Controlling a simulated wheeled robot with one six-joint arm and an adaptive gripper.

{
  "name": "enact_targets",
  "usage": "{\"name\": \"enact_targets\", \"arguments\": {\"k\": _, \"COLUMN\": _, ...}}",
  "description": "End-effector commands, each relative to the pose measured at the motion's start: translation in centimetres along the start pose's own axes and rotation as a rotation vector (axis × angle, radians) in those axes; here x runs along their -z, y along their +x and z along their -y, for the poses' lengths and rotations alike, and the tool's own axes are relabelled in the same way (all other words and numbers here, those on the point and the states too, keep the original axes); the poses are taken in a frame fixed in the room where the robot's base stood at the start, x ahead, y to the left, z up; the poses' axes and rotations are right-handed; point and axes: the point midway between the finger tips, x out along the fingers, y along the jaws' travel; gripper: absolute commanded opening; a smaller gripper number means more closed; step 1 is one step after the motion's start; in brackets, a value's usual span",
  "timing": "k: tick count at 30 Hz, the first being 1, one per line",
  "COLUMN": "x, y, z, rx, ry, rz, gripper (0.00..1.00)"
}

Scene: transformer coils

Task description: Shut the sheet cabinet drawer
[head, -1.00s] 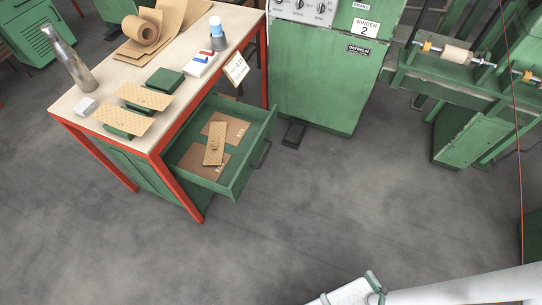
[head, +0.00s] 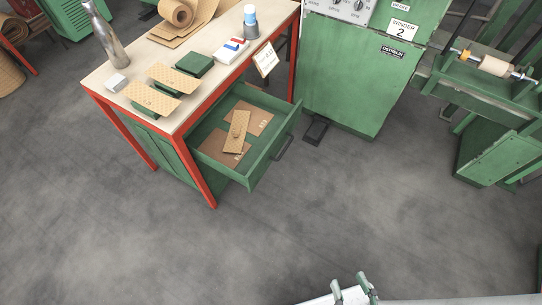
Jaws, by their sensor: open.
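The sheet cabinet (head: 165,158) is a green cabinet under a bench with red legs, at left of centre in the head view. Its green drawer (head: 268,166) is pulled well out toward the lower right. Brown sheets (head: 252,118) lie inside, with a lighter patterned piece (head: 236,131) on top. A dark handle (head: 284,146) is on the drawer front. My gripper (head: 350,284) shows at the bottom edge, with its fingers apart and nothing seen between them. It is well apart from the drawer, with grey floor between them in the picture.
A green winder cabinet (head: 345,75) with a foot pedal (head: 316,130) stands right of the drawer. The floor in front is clear.

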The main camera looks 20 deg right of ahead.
Motion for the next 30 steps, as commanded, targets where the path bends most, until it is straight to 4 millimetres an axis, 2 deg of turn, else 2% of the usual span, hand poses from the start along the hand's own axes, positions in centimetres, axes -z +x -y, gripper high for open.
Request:
{"name": "enact_targets", "arguments": {"k": 1, "x": -1.0, "y": 1.0, "z": 0.0, "rx": 0.007, "ry": 0.042, "rz": -0.012, "gripper": 0.33}}
{"name": "enact_targets", "arguments": {"k": 5, "x": -3.8, "y": 4.0, "z": -0.1, "rx": 0.025, "ry": 0.205, "rz": -0.045, "gripper": 0.0}}
{"name": "enact_targets", "arguments": {"k": 12, "x": -8.5, "y": 11.0, "z": 0.1, "rx": 0.065, "ry": 0.532, "rz": -0.099, "gripper": 0.0}}
{"name": "enact_targets", "arguments": {"k": 18, "x": -11.3, "y": 17.7, "z": 0.6, "rx": 0.103, "ry": 0.805, "rz": -0.135, "gripper": 0.0}}
{"name": "enact_targets", "arguments": {"k": 24, "x": -13.0, "y": 24.9, "z": 1.7, "rx": 0.144, "ry": 1.078, "rz": -0.166, "gripper": 0.0}}
{"name": "enact_targets", "arguments": {"k": 30, "x": -13.7, "y": 31.6, "z": 3.1, "rx": 0.179, "ry": 1.325, "rz": -0.185, "gripper": 0.0}}
